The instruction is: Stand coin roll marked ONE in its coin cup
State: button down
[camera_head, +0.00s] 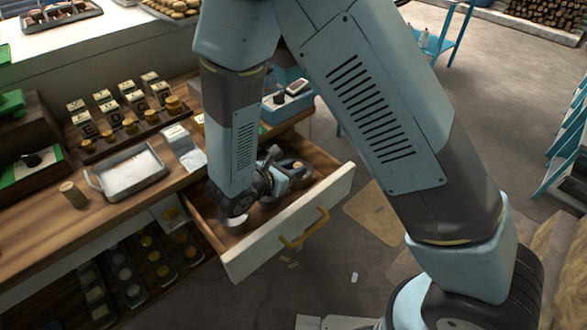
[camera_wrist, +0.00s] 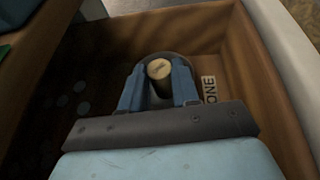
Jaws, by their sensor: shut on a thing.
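A tan coin roll (camera_wrist: 158,70) is between the two blue fingers of my gripper (camera_wrist: 158,88), which is shut on it. Its round end faces the wrist camera; I cannot read a mark on it. The grey rim of a coin cup (camera_wrist: 177,56) curves around the roll in the wrist view. I cannot tell whether the roll is inside the cup or just above it. A label reading ONE (camera_wrist: 209,89) lies right of the cup.
The drawer's front panel with a yellow handle (camera_head: 304,229) and its side walls surround my gripper closely. The wooden counter (camera_head: 110,218) on the left holds a metal tray (camera_head: 128,172), a short wooden cylinder (camera_head: 73,194) and several labelled boxes. Coin trays lie below the counter.

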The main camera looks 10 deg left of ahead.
jog(key=shift+f, duration=0.25)
jog(key=shift+s+d+f, duration=0.1)
jog(key=shift+s+f, duration=0.15)
jog(key=shift+f, duration=0.15)
jog(key=c, duration=1.1)
grip_release()
jog(key=shift+r, duration=0.45)
jog(key=v, duration=1.2)
jog(key=shift+w+r, duration=0.2)
